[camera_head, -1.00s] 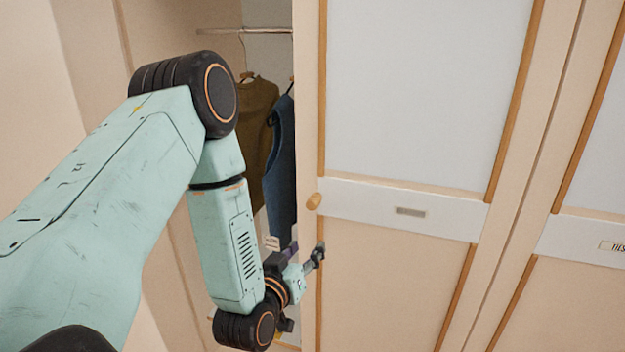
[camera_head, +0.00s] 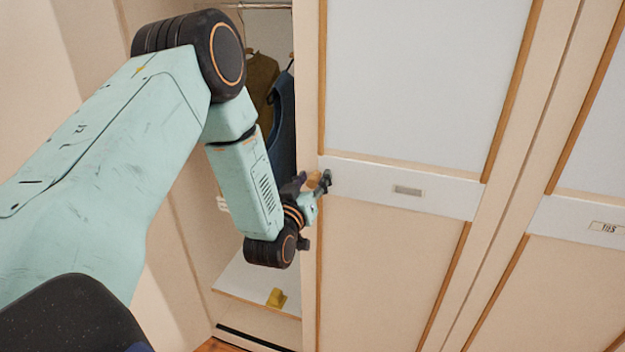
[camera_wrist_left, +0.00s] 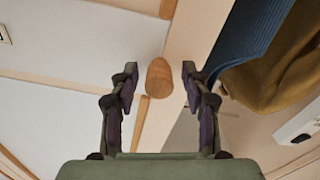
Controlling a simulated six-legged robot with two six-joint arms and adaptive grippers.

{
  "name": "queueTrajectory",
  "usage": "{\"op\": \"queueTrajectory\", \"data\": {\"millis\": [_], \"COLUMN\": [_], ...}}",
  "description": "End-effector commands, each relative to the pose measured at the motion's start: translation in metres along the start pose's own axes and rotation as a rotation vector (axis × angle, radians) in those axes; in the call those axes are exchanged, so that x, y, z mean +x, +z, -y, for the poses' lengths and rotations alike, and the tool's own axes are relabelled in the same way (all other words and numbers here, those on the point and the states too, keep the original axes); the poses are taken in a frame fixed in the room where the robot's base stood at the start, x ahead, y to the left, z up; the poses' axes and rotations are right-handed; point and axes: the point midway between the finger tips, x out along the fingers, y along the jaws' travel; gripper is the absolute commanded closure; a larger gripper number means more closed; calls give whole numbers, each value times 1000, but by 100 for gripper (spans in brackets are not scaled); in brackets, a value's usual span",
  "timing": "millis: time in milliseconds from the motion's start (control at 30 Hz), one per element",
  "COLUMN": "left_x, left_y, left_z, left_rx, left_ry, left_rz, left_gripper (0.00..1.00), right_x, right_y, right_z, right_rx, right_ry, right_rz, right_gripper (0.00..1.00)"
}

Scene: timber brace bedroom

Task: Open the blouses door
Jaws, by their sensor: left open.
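A wardrobe door (camera_head: 390,255) with a pale upper panel fills the middle of the head view. Its small label (camera_head: 408,190) is too blurred to read. A round wooden knob (camera_head: 312,181) sits at the door's left edge, partly hidden by my left gripper (camera_head: 314,182). In the left wrist view the knob (camera_wrist_left: 159,78) shows between the two fingertips of my left gripper (camera_wrist_left: 159,86), which is open with a gap on each side. My right gripper is not in view.
Left of the door edge the wardrobe interior is exposed, with a brown garment (camera_head: 262,80) and a blue garment (camera_head: 283,125) hanging. A yellow object (camera_head: 277,298) lies on the white shelf (camera_head: 245,280) below. A door labelled TIES (camera_head: 606,228) stands at right.

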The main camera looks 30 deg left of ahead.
Motion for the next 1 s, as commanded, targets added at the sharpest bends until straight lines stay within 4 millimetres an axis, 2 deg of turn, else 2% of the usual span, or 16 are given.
{"op": "queueTrajectory", "data": {"millis": [233, 767, 1000], "left_x": [0, 0, 0], "left_y": [0, 0, 0], "left_z": [0, 0, 0], "left_rx": [0, 1, 1], "left_ry": [1, 1, 1], "left_rz": [0, 0, 0], "left_gripper": [54, 99, 100], "right_x": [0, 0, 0], "right_y": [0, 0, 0], "right_z": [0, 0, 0], "right_rx": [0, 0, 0], "right_ry": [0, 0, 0], "right_rz": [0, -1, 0], "right_gripper": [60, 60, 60]}}
